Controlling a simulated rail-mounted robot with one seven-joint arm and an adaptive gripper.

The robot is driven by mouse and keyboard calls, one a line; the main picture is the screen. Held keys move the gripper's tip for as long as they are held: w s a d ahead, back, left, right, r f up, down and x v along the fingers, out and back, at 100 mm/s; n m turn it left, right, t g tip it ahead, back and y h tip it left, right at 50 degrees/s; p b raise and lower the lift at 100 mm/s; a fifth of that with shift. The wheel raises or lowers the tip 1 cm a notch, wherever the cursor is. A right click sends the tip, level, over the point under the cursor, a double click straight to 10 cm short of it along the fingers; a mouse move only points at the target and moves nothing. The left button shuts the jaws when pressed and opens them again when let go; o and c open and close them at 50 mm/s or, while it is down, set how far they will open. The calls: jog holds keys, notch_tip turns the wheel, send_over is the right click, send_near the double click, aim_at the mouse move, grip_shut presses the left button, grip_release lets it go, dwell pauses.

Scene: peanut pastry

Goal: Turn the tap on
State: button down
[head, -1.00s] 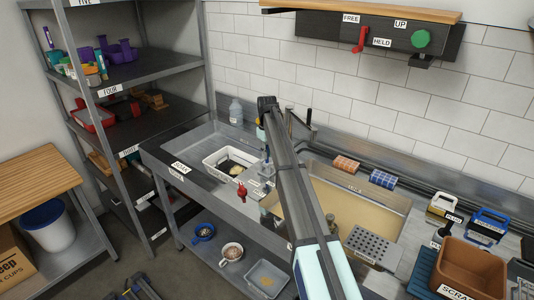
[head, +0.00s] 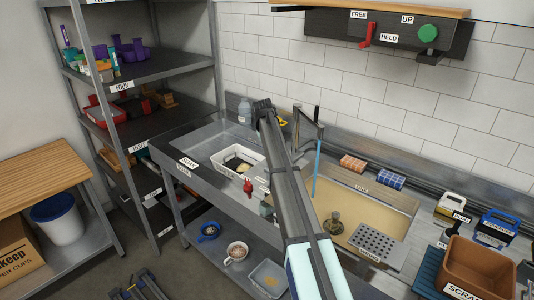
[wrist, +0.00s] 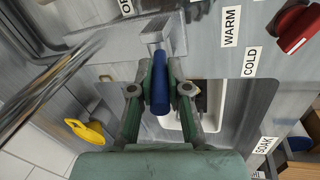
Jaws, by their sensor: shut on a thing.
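In the wrist view my gripper (wrist: 161,88) has its two green fingers closed on the sides of a blue handle (wrist: 161,122). The handle joins a silver block, the tap's lever (wrist: 165,35). Labels beside it read WARM and COLD, and a partly hidden one starts with "O". In the head view my arm hides the gripper and handle. The tall tap spout (head: 307,120) stands behind the tan basin (head: 365,205). A thin blue vertical stream (head: 317,165), looking like running water, drops from the spout to the basin.
A white tub (head: 238,161) sits in the left sink, labelled SOAK. A red knob (head: 248,187) is on the counter front. A dark round piece (head: 335,222) and a perforated plate (head: 378,243) are at the basin. A brown bin (head: 478,268) stands at right.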

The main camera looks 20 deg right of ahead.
jog(key=c, duration=1.1)
grip_release()
jog(key=shift+c, duration=0.2)
jog(key=v, duration=1.2)
jog(key=shift+w, duration=0.1)
